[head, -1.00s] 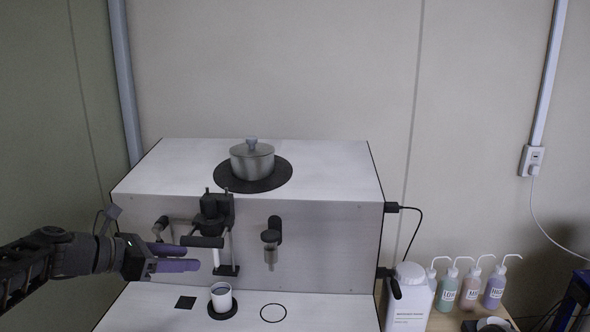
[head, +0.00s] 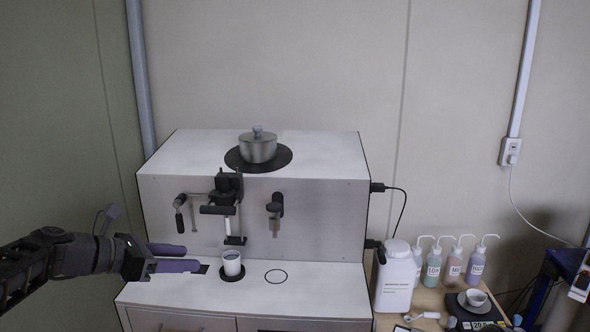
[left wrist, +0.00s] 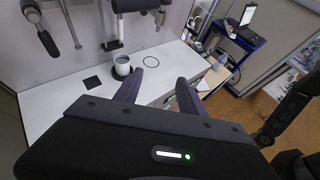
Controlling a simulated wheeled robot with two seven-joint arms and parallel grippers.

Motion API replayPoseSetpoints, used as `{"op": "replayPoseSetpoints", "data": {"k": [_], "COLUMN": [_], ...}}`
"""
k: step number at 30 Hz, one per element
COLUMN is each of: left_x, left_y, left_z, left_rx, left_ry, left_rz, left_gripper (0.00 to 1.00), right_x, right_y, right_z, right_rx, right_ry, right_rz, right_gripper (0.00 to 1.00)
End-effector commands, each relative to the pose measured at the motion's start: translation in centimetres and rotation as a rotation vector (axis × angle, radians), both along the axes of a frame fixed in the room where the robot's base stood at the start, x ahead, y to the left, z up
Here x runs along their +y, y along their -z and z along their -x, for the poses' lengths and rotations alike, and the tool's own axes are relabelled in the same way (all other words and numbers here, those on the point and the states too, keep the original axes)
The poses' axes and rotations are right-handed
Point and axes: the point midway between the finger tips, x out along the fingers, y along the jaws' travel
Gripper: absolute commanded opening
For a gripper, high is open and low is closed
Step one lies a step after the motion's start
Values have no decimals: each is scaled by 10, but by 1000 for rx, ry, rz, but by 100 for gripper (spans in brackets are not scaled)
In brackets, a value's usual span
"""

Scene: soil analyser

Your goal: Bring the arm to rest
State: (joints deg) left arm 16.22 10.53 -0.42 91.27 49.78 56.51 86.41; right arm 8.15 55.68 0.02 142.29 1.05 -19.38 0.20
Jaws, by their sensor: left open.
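My left arm comes in from the left in the head view. Its gripper (head: 186,258) has two purple fingers, spread apart with nothing between them. It hovers at the left of the white analyser (head: 325,220), in front of its lower shelf. A white cup (head: 231,262) stands upright on a round black pad on that shelf, to the right of the fingertips and apart from them. In the left wrist view the open fingers (left wrist: 165,80) point toward the shelf, and the cup (left wrist: 122,66) stands beyond them to the left. My right gripper is not in view.
A lidded metal pot (head: 258,147) sits on top of the analyser. A white jug (head: 396,275) and several wash bottles (head: 432,265) stand on the wooden table at right, near a scale (head: 474,308) with a small bowl. A black ring (head: 276,276) marks bare shelf.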

Motion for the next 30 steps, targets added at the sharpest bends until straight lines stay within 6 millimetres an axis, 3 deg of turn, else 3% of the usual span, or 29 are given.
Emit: {"op": "replayPoseSetpoints", "data": {"k": [8,14,17,23,26,30], "left_x": [-6,-12,-17,-31,-44,-64], "left_y": [43,91,128,218,284,385], "left_z": [-2,-2,1,16,36,81], "left_rx": [11,18,25,28,21,-25], "left_ry": [21,54,85,192,300,526], "left_rz": [-70,-154,-216,-380,-503,-699], "left_gripper": [48,48,48,48,48,48], "right_x": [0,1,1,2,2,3], "right_y": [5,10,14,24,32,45], "right_z": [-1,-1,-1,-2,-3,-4], "right_rx": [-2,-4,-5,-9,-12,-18], "right_ry": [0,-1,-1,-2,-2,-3], "right_rz": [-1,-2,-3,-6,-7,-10], "right_gripper": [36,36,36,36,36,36]}}
